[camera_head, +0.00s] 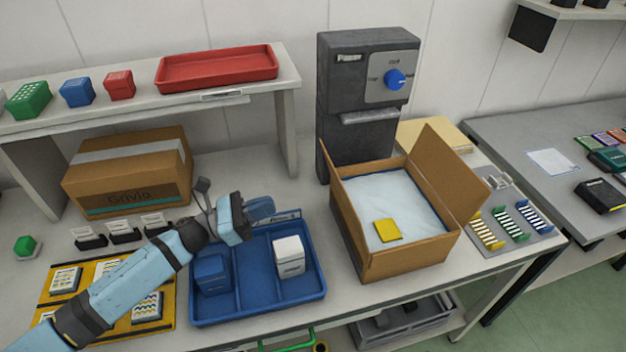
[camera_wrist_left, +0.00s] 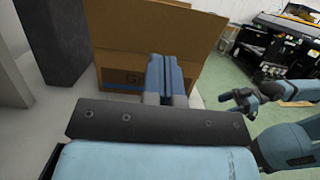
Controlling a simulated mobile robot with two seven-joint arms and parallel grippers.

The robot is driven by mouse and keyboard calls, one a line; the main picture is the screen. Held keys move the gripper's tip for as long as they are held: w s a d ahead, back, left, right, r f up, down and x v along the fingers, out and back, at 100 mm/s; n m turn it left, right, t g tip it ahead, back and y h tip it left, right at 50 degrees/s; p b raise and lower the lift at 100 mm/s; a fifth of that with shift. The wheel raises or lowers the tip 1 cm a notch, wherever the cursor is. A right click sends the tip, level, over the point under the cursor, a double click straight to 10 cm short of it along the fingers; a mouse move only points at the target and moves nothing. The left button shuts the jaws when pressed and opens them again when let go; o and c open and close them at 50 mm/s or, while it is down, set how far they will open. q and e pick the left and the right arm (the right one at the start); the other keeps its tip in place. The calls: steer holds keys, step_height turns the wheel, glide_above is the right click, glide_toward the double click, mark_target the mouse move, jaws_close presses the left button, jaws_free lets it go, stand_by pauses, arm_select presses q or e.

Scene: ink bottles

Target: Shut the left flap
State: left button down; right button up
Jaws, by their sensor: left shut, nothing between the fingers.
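An open cardboard box (camera_head: 408,257) stands right of centre on the table in the head view. Its left flap (camera_head: 332,170) stands up, seen nearly edge-on. Its right flap (camera_head: 447,172) stands up and leans outward. My left gripper (camera_head: 262,208) is shut and empty, above the back of the blue tray and left of the box, apart from the flap. In the left wrist view, the shut fingers (camera_wrist_left: 166,77) point at the box's side (camera_wrist_left: 112,73), with raised cardboard above it. My right gripper (camera_wrist_left: 243,99) shows small at the right there; its jaws are unclear.
The blue tray (camera_head: 258,302) holds a blue and a white item. White fill and a yellow item (camera_head: 388,230) lie inside the box. A dark machine (camera_head: 362,100) stands behind the box. A closed carton (camera_head: 130,172) is at the back left. Colour-striped racks (camera_head: 510,222) lie right of the box.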

mark_target(337, 179)
arm_select(q)
steer(key=p+x, duration=0.4)
steer(key=x, duration=0.8)
steer(key=shift+d+r, duration=0.25)
steer(key=shift+d, duration=0.15)
steer(key=shift+w+d, duration=0.2)
steer(key=shift+d, duration=0.1)
arm_select(e)
step_height(337, 179, up, 4)
steer(key=shift+s+r, duration=0.15)
steer(key=shift+r, duration=0.05)
steer(key=shift+a+f, duration=0.15)
arm_select(q)
steer(key=shift+d+r, duration=0.1)
